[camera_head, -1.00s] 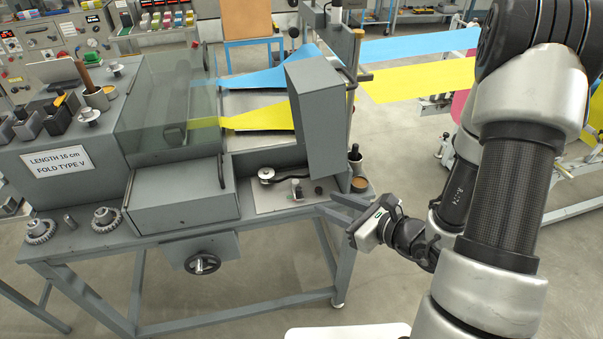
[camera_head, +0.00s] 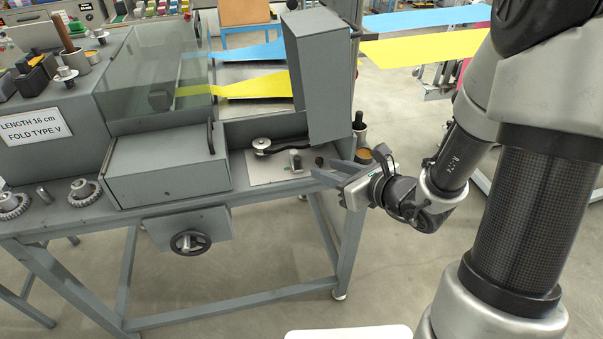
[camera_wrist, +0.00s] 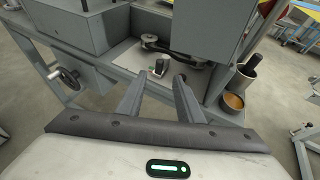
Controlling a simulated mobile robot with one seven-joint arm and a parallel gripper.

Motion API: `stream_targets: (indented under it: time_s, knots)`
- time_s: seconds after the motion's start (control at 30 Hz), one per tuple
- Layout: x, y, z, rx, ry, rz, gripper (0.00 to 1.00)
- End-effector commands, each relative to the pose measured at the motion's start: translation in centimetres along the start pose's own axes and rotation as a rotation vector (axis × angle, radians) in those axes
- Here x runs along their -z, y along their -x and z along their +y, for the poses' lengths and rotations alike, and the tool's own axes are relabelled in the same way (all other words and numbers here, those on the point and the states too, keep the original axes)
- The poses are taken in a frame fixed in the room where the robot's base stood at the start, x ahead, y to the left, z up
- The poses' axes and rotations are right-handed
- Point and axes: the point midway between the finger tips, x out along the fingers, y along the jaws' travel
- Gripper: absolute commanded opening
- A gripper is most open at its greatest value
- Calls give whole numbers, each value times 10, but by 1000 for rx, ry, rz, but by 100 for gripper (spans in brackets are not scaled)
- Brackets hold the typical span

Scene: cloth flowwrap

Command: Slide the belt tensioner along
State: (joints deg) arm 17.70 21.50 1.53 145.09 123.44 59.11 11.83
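A small metal block with a dark top, which looks like the belt tensioner (camera_head: 296,162), stands on a pale plate (camera_head: 262,177) at the machine's right end. It also shows in the wrist view (camera_wrist: 160,67), just beyond the gap between my fingertips. A black belt with a round pulley (camera_head: 262,144) lies behind it and runs right, partly hidden under a grey upright housing. My gripper (camera_head: 324,173) is at the plate's right front edge, to the right of the block. In the wrist view my gripper (camera_wrist: 159,84) is open, with nothing between its fingers.
The grey upright housing (camera_head: 322,80) stands close above the plate. A grey box cover (camera_head: 168,168) bounds it at left. A handwheel (camera_head: 190,242) sticks out below. The floor in front is open.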

Motion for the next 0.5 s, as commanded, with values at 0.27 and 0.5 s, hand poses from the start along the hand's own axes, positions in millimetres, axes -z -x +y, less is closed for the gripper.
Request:
stream_targets:
  time_s: [0.27, 0.5]
  knots:
    - [1, -48, 1, -2, 1, 0, 33]
    - [1, -93, 1, -1, 0, 0, 33]
